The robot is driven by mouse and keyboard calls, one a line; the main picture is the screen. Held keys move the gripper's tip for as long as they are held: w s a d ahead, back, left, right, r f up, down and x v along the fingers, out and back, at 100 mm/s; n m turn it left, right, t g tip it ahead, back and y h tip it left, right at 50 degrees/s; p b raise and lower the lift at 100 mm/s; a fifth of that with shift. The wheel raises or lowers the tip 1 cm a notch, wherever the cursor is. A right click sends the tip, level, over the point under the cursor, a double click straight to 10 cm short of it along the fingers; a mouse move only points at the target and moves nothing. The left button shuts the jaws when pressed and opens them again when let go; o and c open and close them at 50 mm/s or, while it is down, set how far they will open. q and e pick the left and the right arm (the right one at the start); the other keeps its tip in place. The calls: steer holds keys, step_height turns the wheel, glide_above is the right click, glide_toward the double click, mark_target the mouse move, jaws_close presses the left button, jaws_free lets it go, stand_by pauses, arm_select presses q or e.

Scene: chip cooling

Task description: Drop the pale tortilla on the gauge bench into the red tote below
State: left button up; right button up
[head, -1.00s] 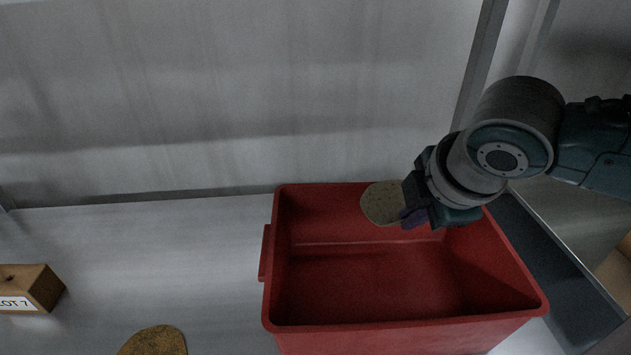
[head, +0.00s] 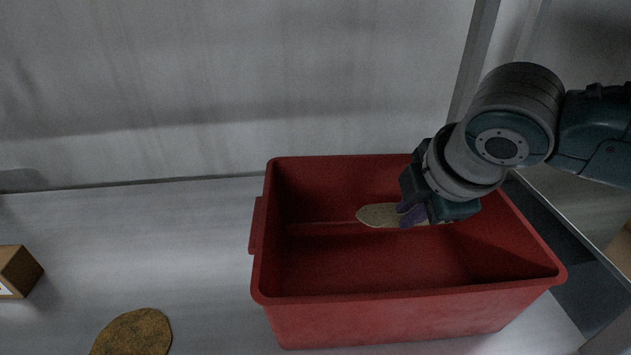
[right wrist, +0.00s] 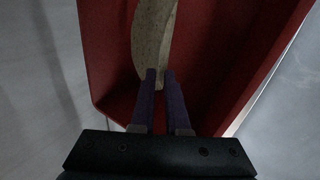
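The pale tortilla (head: 379,214) is a flat speckled disc, seen nearly edge-on within the opening of the red tote (head: 408,307). My right gripper (head: 412,216) has its purple fingers at the tortilla's right part and hides some of it. In the right wrist view the two fingers (right wrist: 160,78) are close together at the near end of the tortilla (right wrist: 152,40), with the red tote (right wrist: 100,50) around and below. The fingers appear shut on the tortilla. My left gripper is not in view.
A darker brown tortilla (head: 134,332) lies on the grey surface at the lower left. A wooden block (head: 20,272) with a white label sits at the left edge. The grey surface (head: 150,240) between them and the tote is clear. A grey wall (head: 230,80) stands behind.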

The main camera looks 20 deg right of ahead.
steer(key=o, duration=0.4)
steer(key=p+v, duration=0.7)
steer(key=v, duration=0.3)
steer(key=shift+f, duration=0.1)
